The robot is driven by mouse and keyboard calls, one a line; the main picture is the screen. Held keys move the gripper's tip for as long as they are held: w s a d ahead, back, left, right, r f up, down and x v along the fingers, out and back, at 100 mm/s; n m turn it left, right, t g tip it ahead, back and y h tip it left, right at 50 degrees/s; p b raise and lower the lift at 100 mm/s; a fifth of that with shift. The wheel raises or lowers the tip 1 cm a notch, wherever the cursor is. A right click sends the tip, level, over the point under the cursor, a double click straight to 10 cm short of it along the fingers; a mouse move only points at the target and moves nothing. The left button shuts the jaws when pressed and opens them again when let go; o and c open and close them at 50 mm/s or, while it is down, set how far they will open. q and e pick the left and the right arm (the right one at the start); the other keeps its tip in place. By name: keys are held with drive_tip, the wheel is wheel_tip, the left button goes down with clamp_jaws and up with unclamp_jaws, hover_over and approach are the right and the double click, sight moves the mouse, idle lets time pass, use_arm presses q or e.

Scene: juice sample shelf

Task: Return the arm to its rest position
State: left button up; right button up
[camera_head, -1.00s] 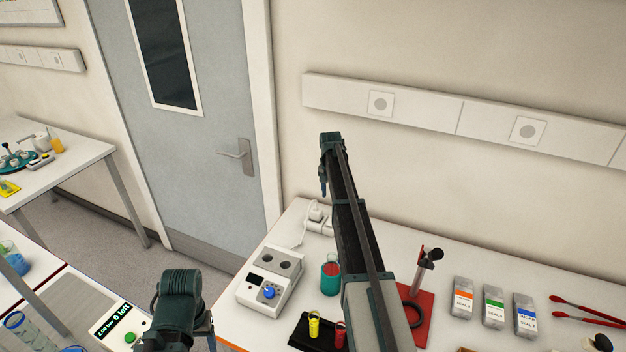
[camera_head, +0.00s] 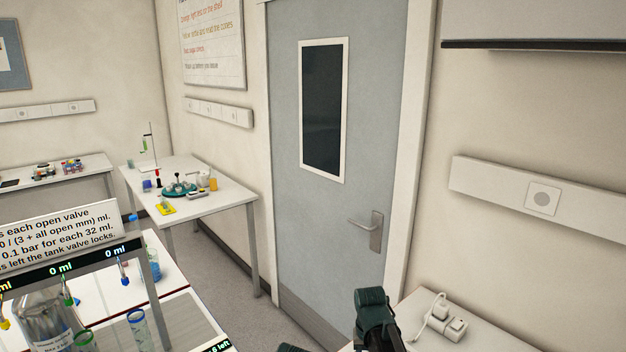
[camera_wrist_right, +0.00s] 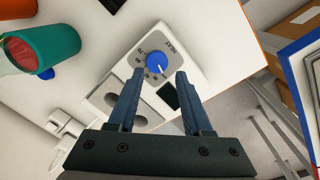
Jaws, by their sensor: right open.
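My right gripper (camera_wrist_right: 160,75) is open and its jaws are empty in the right wrist view. Its two dark fingers are spread over a white heater box (camera_wrist_right: 135,55) with a blue knob (camera_wrist_right: 150,61) and a small dark display. The knob lies beyond and between the fingertips; contact cannot be told. In the head view, a dark joint of one of my arms shows at the bottom, right of centre. No jaws show there. My left gripper is not in view.
A teal container with a red top (camera_wrist_right: 45,45) stands left of the heater. A tank rig (camera_head: 85,262) stands at lower left, and a grey door (camera_head: 315,230) closes the back.

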drive_tip(key=s+a+f+n+b, duration=0.1)
drive_tip(key=s+a, duration=0.3)
drive_tip(key=s, duration=0.4)
drive_tip(key=s+a+f+n+b, duration=0.2)
drive_tip(key=s+a+f+n, duration=0.1)
drive_tip(key=s, duration=0.5)
drive_tip(key=shift+s+a+n, duration=0.4)
drive_tip(key=shift+a+n, duration=0.1)
drive_tip(key=shift+a, duration=0.35)
